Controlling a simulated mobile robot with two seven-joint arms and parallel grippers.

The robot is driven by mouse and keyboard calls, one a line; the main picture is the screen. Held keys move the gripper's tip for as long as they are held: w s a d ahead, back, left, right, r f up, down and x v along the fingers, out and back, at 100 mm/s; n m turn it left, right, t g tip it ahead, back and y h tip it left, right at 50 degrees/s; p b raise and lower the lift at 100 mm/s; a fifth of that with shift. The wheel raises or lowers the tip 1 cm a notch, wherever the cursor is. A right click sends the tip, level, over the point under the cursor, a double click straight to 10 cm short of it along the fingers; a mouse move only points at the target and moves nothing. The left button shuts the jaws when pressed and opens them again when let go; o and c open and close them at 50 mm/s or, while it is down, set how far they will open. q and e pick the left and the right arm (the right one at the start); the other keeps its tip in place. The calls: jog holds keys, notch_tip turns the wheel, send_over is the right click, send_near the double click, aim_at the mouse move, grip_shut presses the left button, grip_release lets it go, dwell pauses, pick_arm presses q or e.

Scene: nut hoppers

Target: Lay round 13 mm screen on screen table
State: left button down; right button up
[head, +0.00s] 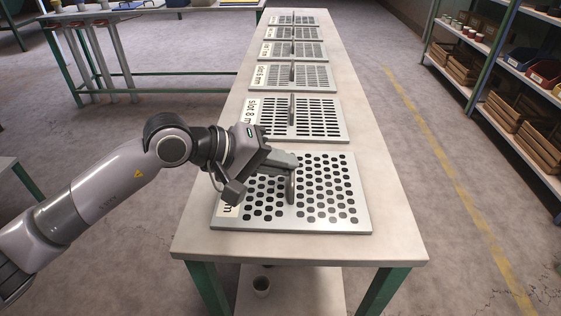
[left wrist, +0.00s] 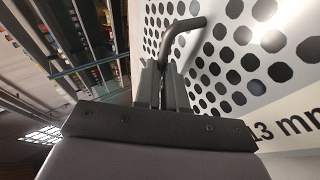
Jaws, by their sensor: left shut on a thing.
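The round 13 mm screen (head: 325,190) is a square grey metal plate with round holes, a bent rod handle and a white label. It appears to lie flat at the near end of the long pale screen table (head: 400,247). My left gripper (head: 288,164) is over its middle, shut on the handle (head: 291,190). In the left wrist view, the handle (left wrist: 178,38) rises between the fingers, and the label (left wrist: 290,130) reads "13 mm". In the head view the arm and gripper hide part of the plate and most of the label. My right gripper is not in view.
Several slotted screens lie in a row behind, the nearest labelled slot 8 mm (head: 318,119). A shelf with wooden crates (head: 508,118) stands at the right. A green-framed bench (head: 150,35) is at the back left. A small pot (head: 261,286) sits on the lower shelf.

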pick_arm(q)
jog(key=shift+r, duration=0.1)
jog(key=c, duration=1.2)
grip_release()
jog(key=v, duration=1.2)
